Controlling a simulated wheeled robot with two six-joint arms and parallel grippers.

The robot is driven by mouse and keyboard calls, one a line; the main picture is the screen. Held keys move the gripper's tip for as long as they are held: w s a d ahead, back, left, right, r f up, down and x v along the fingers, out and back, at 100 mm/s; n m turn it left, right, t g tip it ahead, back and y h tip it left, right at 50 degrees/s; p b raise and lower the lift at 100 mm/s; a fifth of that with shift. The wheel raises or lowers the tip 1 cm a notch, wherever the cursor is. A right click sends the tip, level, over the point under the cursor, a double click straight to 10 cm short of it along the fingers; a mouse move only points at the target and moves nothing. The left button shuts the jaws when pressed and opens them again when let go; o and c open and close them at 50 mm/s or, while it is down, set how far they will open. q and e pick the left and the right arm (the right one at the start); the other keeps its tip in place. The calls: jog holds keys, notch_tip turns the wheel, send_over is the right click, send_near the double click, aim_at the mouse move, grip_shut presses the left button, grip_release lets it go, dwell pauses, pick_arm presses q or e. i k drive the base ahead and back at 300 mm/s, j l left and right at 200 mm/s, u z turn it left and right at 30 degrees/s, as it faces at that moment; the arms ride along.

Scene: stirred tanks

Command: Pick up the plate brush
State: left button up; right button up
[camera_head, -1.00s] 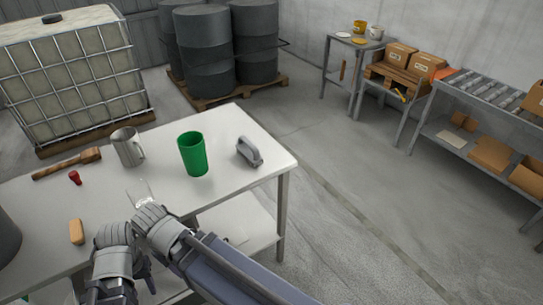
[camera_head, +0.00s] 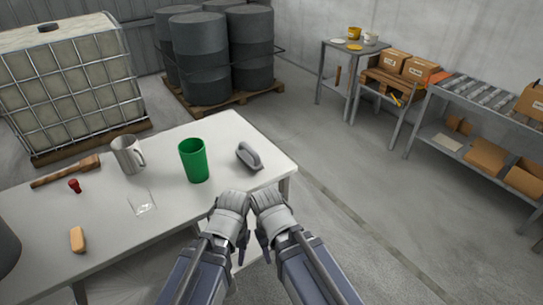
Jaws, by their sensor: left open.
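A grey block with an arched handle (camera_head: 249,156), which looks most like the plate brush, lies near the right end of the white table. No bristles can be made out. A tan block (camera_head: 78,240) lies near the table's front left; its kind is unclear. My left gripper (camera_head: 234,199) is open and seems empty, at the table's front right edge, nearer me than the grey block and apart from it. My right gripper (camera_head: 266,200) is close beside it on the right; its fingers are too hidden to judge.
On the white table (camera_head: 180,222) stand a green cup (camera_head: 195,162), a steel mug (camera_head: 127,155) and a clear glass item (camera_head: 142,203). A wooden mallet (camera_head: 68,171) and a small red object (camera_head: 75,186) lie at left. Floor is open to the right.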

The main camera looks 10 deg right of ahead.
aim_at(249, 156)
jog(key=i+l+z, duration=0.1)
jog(key=l+z, duration=0.25)
jog(key=i+l+z, duration=0.1)
jog(key=l+z, duration=0.25)
jog(key=l, duration=0.1)
